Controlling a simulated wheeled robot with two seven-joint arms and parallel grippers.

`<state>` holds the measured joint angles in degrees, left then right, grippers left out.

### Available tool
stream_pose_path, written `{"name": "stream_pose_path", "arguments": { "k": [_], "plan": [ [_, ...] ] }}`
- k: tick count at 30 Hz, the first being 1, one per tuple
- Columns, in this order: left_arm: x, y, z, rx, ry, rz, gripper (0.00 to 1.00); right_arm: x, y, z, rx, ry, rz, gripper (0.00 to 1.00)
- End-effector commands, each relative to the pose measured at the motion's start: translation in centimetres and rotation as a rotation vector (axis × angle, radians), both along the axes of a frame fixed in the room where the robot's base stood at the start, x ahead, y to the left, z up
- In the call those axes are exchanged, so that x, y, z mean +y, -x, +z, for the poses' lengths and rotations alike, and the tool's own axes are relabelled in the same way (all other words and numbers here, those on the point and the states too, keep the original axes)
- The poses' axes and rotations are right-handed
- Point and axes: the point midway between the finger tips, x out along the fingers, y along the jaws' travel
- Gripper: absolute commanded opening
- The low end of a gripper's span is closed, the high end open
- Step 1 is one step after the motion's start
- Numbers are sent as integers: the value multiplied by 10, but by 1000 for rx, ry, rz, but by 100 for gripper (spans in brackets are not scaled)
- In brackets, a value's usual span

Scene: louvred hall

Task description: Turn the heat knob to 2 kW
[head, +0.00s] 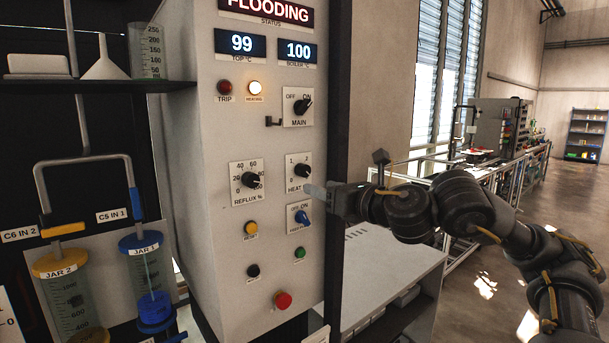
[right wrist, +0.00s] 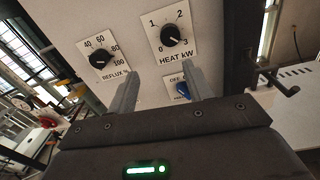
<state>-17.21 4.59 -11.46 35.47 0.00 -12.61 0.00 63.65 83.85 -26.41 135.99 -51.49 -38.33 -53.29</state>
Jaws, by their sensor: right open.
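The heat knob (head: 302,171) is a black round dial on a white plate marked 0 to 3, on the grey control panel (head: 208,130). In the right wrist view the heat knob (right wrist: 172,36) shows above the fingertips, and its pale pointer mark appears turned right, near 3; the exact setting is hard to read. My right gripper (head: 315,192) is just below and right of the knob in the head view. In the right wrist view its fingers (right wrist: 162,72) are apart with nothing between them, clear of the knob. My left gripper is not in view.
The reflux knob (head: 249,180) is left of the heat knob. A blue switch (head: 302,218) lies just below it, and the main switch (head: 301,106) above. The top display reads FLOODING (head: 266,10). Jars (head: 147,280) stand left. A black hook (right wrist: 285,88) juts out right in the wrist view.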

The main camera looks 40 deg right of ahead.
Motion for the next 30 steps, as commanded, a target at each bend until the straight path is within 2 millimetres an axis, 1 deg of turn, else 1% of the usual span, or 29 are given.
{"name": "stream_pose_path", "arguments": {
  "k": [1, 5, 9, 13, 17, 30],
  "plan": [
    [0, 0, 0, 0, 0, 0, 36, -8, 7, 9, -9, 36, -17, 51],
    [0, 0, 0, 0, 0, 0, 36, -18, 15, 18, -14, 85, -37, 51],
    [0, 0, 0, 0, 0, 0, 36, -19, 16, 19, -13, 92, -39, 51],
    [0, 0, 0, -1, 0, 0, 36, -19, 11, 19, -14, 89, -38, 51],
    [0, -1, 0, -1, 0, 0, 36, -19, -2, 19, -14, 85, -36, 51],
    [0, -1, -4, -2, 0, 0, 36, -20, -63, 19, -14, 84, -37, 51]
  ]
}}
